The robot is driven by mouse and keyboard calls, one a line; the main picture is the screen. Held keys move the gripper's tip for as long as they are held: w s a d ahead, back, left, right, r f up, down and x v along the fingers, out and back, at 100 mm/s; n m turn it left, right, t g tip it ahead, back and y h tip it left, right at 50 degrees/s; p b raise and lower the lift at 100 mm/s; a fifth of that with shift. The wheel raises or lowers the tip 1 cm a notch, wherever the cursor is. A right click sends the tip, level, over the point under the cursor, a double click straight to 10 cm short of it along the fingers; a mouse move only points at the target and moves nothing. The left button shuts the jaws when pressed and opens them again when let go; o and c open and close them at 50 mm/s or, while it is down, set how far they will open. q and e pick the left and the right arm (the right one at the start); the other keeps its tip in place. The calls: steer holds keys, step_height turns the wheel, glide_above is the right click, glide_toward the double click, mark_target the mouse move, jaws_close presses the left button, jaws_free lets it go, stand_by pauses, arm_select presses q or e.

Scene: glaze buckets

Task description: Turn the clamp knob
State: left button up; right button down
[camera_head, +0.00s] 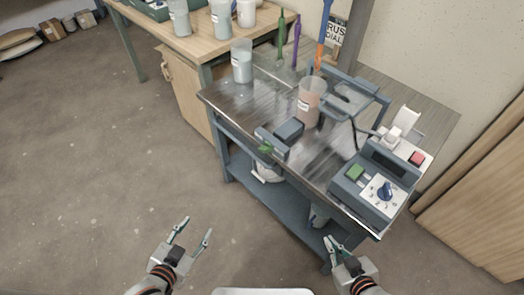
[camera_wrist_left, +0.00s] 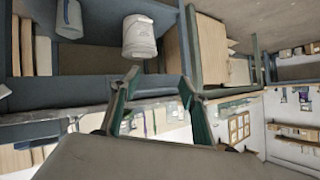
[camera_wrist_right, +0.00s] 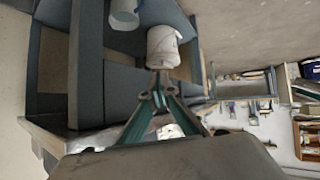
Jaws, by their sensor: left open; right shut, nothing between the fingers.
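A blue-grey clamp-like block (camera_head: 287,134) sits at the front edge of the metal-topped bench (camera_head: 232,103), with a small green part (camera_head: 265,148) on its front that may be the clamp knob. A blue dial knob (camera_head: 385,190) is on a grey control box (camera_head: 372,182) at the bench's right end. My left gripper (camera_head: 198,226) is open and empty over the floor, in front of and apart from the bench. My right gripper (camera_head: 329,240) is shut and empty, low in front of the bench's right end. Neither touches a knob.
A pinkish container (camera_head: 309,102) stands by a dark blue frame (camera_head: 359,86). A pale blue container (camera_head: 241,62) is at the bench's far left. Floor at left is clear.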

arm_select(q)
steer(key=w+d+r+m+t+h+b, duration=0.1)
steer(key=w+r+m+t+b, duration=0.15)
steer(key=w+m, duration=0.4)
steer(key=m+g+h+b, duration=0.1)
steer(key=m+h+b, duration=0.6)
steer(key=m, duration=2)
glide_toward(262, 151)
steer(key=w+f+h+p, duration=0.2)
steer(key=shift+n, duration=0.35)
steer(key=x, duration=0.7)
steer(key=shift+w+d+r, duration=0.15)
steer(key=shift+d+r, duration=0.05)
steer(key=shift+d, duration=0.2)
arm_select(e)
steer(key=f, duration=0.4)
steer(key=shift+w+d+f, duration=0.4)
arm_select(q)
steer(key=c, duration=1.1)
arm_select(e)
steer(key=shift+d+r+n, duration=0.1)
steer(key=shift+d+n, duration=0.05)
steer(key=shift+n, duration=0.15)
